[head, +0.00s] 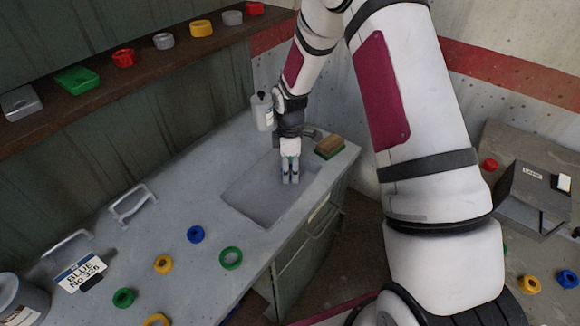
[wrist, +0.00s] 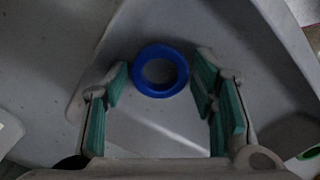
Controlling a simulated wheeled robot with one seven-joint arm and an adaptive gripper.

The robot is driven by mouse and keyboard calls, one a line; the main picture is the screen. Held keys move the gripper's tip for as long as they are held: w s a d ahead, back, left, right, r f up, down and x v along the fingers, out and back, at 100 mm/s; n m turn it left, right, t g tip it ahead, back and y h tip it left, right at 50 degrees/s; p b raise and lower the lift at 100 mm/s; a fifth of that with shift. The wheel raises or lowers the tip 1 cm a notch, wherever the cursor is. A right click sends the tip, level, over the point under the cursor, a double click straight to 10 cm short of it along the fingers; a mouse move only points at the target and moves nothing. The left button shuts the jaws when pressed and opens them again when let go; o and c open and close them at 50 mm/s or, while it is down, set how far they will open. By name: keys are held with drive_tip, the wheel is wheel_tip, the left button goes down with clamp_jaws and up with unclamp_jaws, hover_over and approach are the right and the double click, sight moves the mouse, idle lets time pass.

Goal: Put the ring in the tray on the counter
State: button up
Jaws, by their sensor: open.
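My gripper (head: 290,180) points down over the rectangular sink-like recess in the counter (head: 165,215). In the wrist view its green-padded fingers (wrist: 161,100) are spread apart. A blue ring (wrist: 160,71) lies just beyond the fingertips, roughly centred between them, with nothing gripping it. I cannot tell whether it is the blue ring (head: 196,234) on the counter in the head view. A green ring (head: 231,257), a yellow ring (head: 163,264) and another green ring (head: 123,298) also lie on the counter. I cannot clearly make out a tray on the counter.
A card reading "BLUE No 326" (head: 80,272) stands near two wire handles (head: 131,205). A brown sponge-like block (head: 329,146) and a white bottle (head: 262,111) are near my gripper. A shelf (head: 130,80) holds several items. A grey box (head: 535,198) stands at right.

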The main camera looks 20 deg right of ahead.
drive_tip(key=shift+r, duration=0.1)
drive_tip(key=s+r+m+t, duration=0.1)
drive_tip(key=s+r+m, duration=0.1)
drive_tip(key=r, duration=0.9)
drive_tip(key=s+r+m, duration=0.1)
drive_tip(key=s+r, duration=0.2)
drive_tip(key=r, duration=0.8)
drive_tip(key=s+r+m+t, duration=0.1)
drive_tip(key=s+r+m, duration=0.2)
drive_tip(key=s, duration=0.4)
drive_tip(key=s+a+r+m+t, duration=0.1)
drive_tip(key=s+r+m, duration=0.3)
drive_tip(key=s, duration=0.4)
drive_tip(key=s+r+m+t, duration=0.2)
drive_tip(key=s+r+m, duration=0.2)
drive_tip(key=s, duration=0.4)
drive_tip(key=shift+s+a+r+b, duration=0.15)
drive_tip(key=shift+r+b, duration=0.3)
drive_tip(key=shift+r, duration=0.1)
